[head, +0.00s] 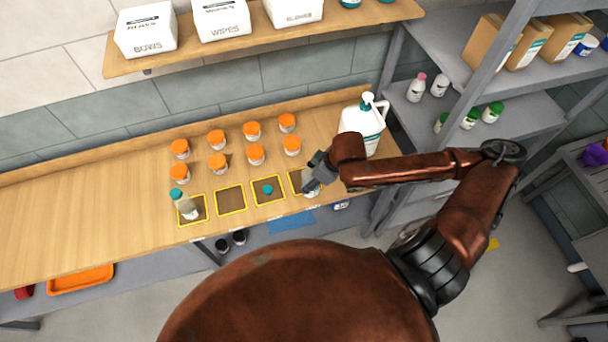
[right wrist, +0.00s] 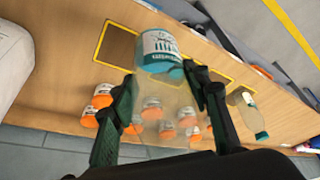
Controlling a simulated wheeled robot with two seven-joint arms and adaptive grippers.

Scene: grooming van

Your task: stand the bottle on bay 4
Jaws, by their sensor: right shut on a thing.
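The held bottle (head: 311,189) is clear with a white and teal label; it shows large in the right wrist view (right wrist: 160,47). My right gripper (head: 314,172) is shut on it, with one finger on each side of its body. In the head view the gripper and bottle are over the right part of the rightmost yellow-outlined bay (head: 295,184), which they partly hide. I cannot tell whether the bottle's base touches the bench. A similar teal-capped bottle (head: 186,206) is at the leftmost bay. My left gripper is not in view.
Several orange-lidded jars (head: 252,130) stand in rows behind the bays. A white pump jug (head: 361,128) stands close behind my right gripper. The second bay (head: 230,200) from the left is empty; the third holds a small teal object (head: 268,189).

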